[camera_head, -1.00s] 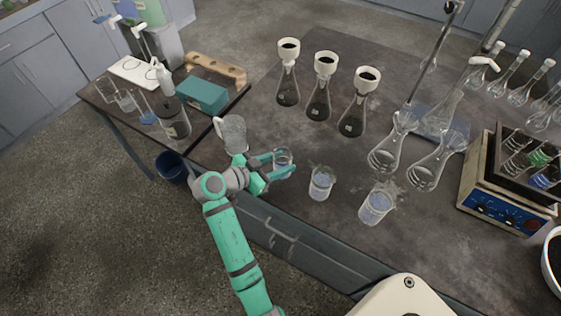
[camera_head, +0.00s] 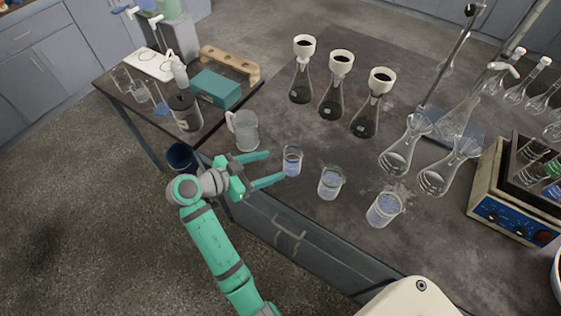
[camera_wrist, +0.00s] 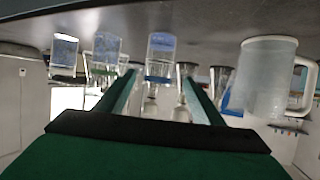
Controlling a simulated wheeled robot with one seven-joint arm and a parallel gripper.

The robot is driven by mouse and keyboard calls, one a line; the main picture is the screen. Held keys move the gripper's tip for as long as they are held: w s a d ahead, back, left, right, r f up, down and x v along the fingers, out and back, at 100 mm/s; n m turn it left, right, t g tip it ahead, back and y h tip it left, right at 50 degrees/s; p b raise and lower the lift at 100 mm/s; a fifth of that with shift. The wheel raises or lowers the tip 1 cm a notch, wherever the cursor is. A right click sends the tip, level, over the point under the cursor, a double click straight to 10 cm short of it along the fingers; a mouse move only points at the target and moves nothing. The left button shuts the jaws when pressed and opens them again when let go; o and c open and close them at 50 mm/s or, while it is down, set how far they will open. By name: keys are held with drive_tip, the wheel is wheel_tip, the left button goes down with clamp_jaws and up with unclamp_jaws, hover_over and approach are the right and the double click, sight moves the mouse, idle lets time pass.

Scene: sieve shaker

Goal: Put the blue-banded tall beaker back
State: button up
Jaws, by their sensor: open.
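The blue-banded tall beaker (camera_head: 292,160) stands upright on the dark bench near its front edge, in a row with two wider beakers. It also shows in the wrist view (camera_wrist: 160,62), where the picture is upside down and the blue band is visible. My gripper (camera_head: 275,167) is open and empty, with its fingers spread just left of the beaker and pointing at it. In the wrist view the beaker lies beyond the fingertips, between the two fingers.
Two wider beakers with clear contents (camera_head: 331,183) (camera_head: 385,209) stand to the right. A handled jug (camera_head: 244,131) stands close on the left, beside my upper finger. Several flasks with white funnels (camera_head: 337,90) stand behind. Bare floor lies in front of the bench.

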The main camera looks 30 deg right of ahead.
drive_tip(key=shift+v, duration=1.5)
